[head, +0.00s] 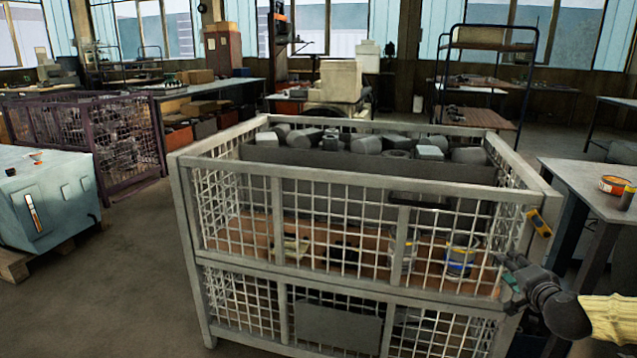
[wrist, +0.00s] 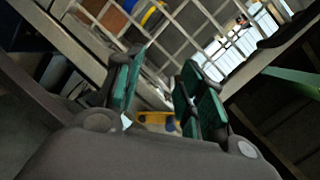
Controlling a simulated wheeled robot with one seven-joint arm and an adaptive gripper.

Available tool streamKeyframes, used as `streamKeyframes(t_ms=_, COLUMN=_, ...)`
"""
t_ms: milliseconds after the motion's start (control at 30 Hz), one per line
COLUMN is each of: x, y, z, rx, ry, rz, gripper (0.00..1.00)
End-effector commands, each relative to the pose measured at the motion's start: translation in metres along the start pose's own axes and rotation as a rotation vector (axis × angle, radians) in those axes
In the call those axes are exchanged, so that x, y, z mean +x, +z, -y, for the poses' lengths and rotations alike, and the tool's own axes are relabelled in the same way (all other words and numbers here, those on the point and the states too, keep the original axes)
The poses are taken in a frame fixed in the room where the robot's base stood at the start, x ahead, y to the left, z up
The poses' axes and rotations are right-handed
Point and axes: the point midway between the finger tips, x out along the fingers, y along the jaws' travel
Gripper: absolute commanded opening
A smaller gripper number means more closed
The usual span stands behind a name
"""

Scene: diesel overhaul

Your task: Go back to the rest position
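My gripper (head: 508,278) is at the right front corner of a grey wire-mesh cage (head: 300,262) in the head view. In the wrist view my gripper (wrist: 157,85) has its two green-padded fingers apart, with nothing held between them. Mesh and a cage rail show just past the fingertips. I cannot tell whether the fingers touch the cage. A yellow item (head: 540,224) is on the cage's right corner post.
The cage holds grey parts (head: 365,145) in an upper bin and tins (head: 461,255) lower down. A workbench (head: 590,187) stands close on the right. A pale blue box (head: 45,200) is on a pallet at left. Floor (head: 130,270) is clear left of the cage.

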Motion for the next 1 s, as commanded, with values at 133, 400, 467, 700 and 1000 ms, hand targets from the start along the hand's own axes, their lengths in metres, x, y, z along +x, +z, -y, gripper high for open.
streamKeyframes(t_ms=133, x=0.0, y=0.043, z=-0.027, rx=-0.097, ry=0.065, rz=0.08, gripper=0.39)
streamKeyframes(t_ms=400, x=-0.001, y=0.136, z=-0.076, rx=-0.283, ry=0.188, rz=0.237, gripper=0.39)
streamKeyframes(t_ms=467, x=-0.008, y=0.152, z=-0.088, rx=-0.32, ry=0.213, rz=0.27, gripper=0.39)
streamKeyframes(t_ms=700, x=-0.039, y=0.214, z=-0.147, rx=-0.456, ry=0.309, rz=0.418, gripper=0.39)
streamKeyframes(t_ms=1000, x=-0.097, y=0.289, z=-0.222, rx=-0.624, ry=0.425, rz=0.617, gripper=0.39)
